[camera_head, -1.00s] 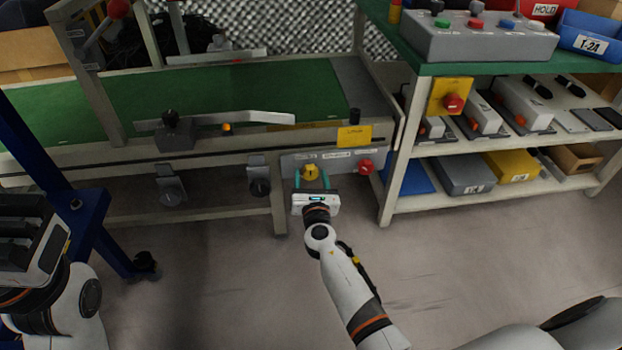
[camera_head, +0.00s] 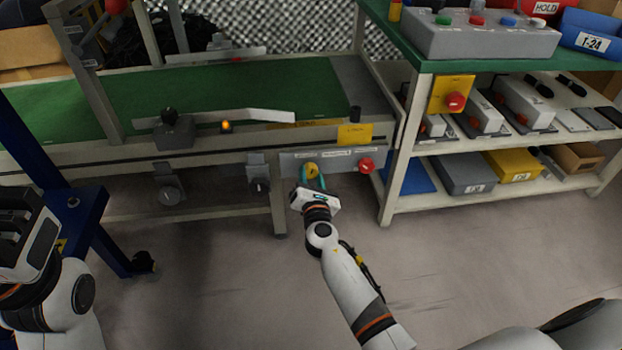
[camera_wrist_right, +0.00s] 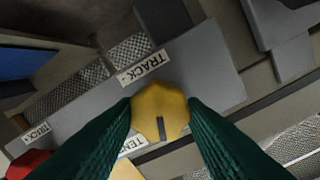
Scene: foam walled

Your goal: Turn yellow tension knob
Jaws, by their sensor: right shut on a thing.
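The yellow tension knob (camera_head: 311,170) sits on a grey panel (camera_head: 335,157) on the front of the green conveyor. My right gripper (camera_head: 313,178) is shut on the knob, with one green finger on each side. In the right wrist view the knob (camera_wrist_right: 160,110) shows as a yellow faceted disc with a dark pointer slot, between the two fingers (camera_wrist_right: 160,118). A label partly hidden by a finger, reading "TEN", lies beside the knob, and a "TRACK" label lies on its other side. My left gripper (camera_head: 22,225) is at the left edge; its fingertips are unclear.
A red knob (camera_head: 366,165) is on the same panel, right of the yellow one. A shelf unit (camera_head: 400,200) with bins stands at right. The floor in front is clear.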

